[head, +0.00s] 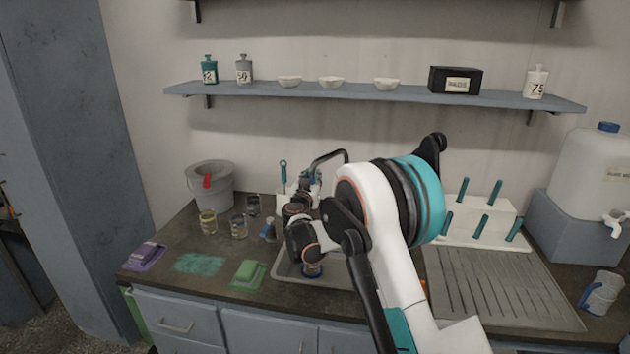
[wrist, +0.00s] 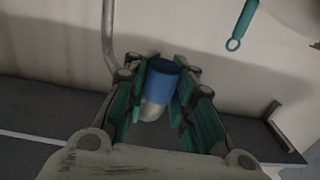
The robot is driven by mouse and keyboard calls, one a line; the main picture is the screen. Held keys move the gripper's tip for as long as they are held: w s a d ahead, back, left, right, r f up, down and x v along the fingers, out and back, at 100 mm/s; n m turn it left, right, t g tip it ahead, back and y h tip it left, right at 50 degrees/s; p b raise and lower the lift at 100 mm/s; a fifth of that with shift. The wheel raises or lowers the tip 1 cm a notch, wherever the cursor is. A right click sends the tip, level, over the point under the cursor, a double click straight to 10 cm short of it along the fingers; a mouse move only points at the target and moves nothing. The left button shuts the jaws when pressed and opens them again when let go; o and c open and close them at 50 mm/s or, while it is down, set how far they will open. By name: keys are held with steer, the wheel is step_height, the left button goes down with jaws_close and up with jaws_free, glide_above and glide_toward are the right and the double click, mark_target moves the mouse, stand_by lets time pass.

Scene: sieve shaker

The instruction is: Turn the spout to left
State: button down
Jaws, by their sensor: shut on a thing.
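The spout (head: 328,155) is a dark curved pipe arching over the back of the sink, its bend showing above my arm. My gripper (head: 312,183) is by the left, lower end of this arch, partly hidden by my own arm. In the wrist view my gripper (wrist: 160,95) is shut on a blue-topped piece (wrist: 162,78) with a pale lower part. It sits between the teal finger pads. I cannot tell for sure whether this piece is the spout's end. A grey pipe (wrist: 107,35) rises just left of the fingers. The spout's base is hidden.
The sink (head: 290,272) lies under my arm, with a ribbed drainboard (head: 495,290) to its right. Glass jars (head: 239,227) and a grey bucket (head: 212,185) stand to the left. A white peg rack (head: 480,226) is behind the drainboard. A shelf (head: 400,97) hangs above.

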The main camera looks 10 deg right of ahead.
steer(key=shift+a, duration=0.35)
steer(key=c, duration=1.6)
jaws_free()
steer(key=shift+c, duration=0.2)
steer(key=shift+o, duration=1.4)
steer(key=shift+s+a, duration=0.1)
steer(key=shift+a, duration=0.1)
steer(key=shift+d, duration=0.2)
steer(key=v, duration=1.2)
